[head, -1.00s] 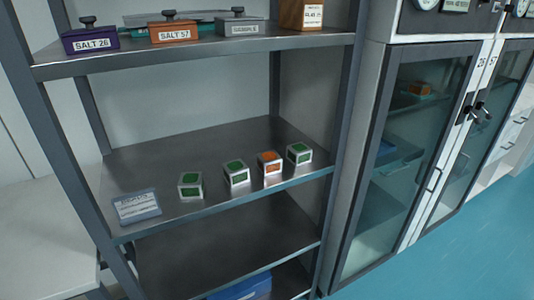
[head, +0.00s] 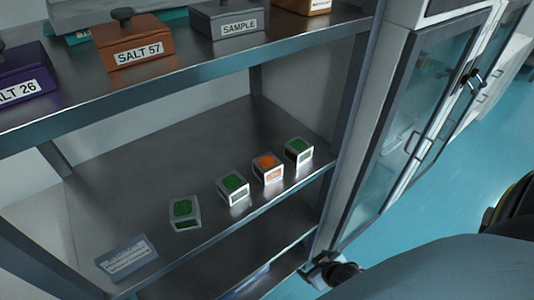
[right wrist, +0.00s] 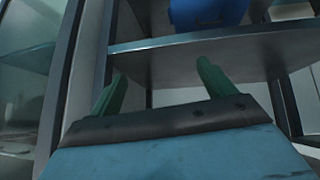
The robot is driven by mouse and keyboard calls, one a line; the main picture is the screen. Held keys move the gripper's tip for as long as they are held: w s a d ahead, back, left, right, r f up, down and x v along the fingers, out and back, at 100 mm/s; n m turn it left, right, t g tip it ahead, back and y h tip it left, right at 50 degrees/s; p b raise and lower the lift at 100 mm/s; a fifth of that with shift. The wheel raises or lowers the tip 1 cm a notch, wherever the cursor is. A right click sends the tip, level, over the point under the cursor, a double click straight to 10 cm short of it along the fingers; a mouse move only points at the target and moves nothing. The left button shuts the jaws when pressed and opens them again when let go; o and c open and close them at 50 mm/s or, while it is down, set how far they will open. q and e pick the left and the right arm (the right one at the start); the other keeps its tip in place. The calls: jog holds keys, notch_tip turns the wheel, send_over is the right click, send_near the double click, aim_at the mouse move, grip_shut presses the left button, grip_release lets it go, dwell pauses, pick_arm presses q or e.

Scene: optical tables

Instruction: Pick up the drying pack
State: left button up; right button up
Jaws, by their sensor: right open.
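Small white cube-shaped packs stand in a row on the middle shelf in the head view. Three have green tops: the left one (head: 184,212), the middle one (head: 233,187) and the far right one (head: 298,150). One has an orange top (head: 267,168) and stands between two green ones. My right gripper (head: 325,264) is at the lower right, by the shelf's front post, below and apart from the packs. In the right wrist view its green fingers (right wrist: 160,82) are spread and empty. My left gripper is out of view.
A label card (head: 127,257) lies at the middle shelf's (head: 130,170) front left. The shelf above holds an orange SALT 57 box (head: 131,41), a purple SALT 26 box (head: 22,80) and a grey SAMPLE box (head: 226,22). A glass-door cabinet (head: 395,130) stands right. A blue object (right wrist: 207,12) shows in the wrist view.

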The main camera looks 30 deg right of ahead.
jog(key=w+r+t+p, duration=0.1)
jog(key=w+r+p, duration=0.15)
jog(key=r, duration=0.55)
jog(key=w+r+t+p, duration=0.15)
jog(key=w+r, duration=0.25)
jog(key=r, duration=0.4)
jog(key=t+y+p, duration=0.1)
jog(key=t+p, duration=0.1)
jog(key=t, duration=0.2)
send_near(269, 163)
jog(key=shift+m+g, duration=0.25)
jog(key=shift+m, duration=0.05)
jog(key=x, duration=0.6)
jog(key=shift+w+d+f, duration=0.25)
jog(key=shift+a+r+x, duration=0.15)
jog(key=shift+a+x, duration=0.05)
jog(key=shift+x, duration=0.95)
jog(key=shift+a+r+x, duration=0.15)
jog(key=shift+x, duration=1.05)
jog(key=shift+w+f, duration=0.2)
jog(key=shift+w, duration=0.4)
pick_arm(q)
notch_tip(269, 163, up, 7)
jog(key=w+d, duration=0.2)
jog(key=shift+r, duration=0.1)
pick_arm(e)
jog(key=shift+c, duration=0.4)
jog(key=c, duration=1.1)
jog(key=shift+o, duration=0.2)
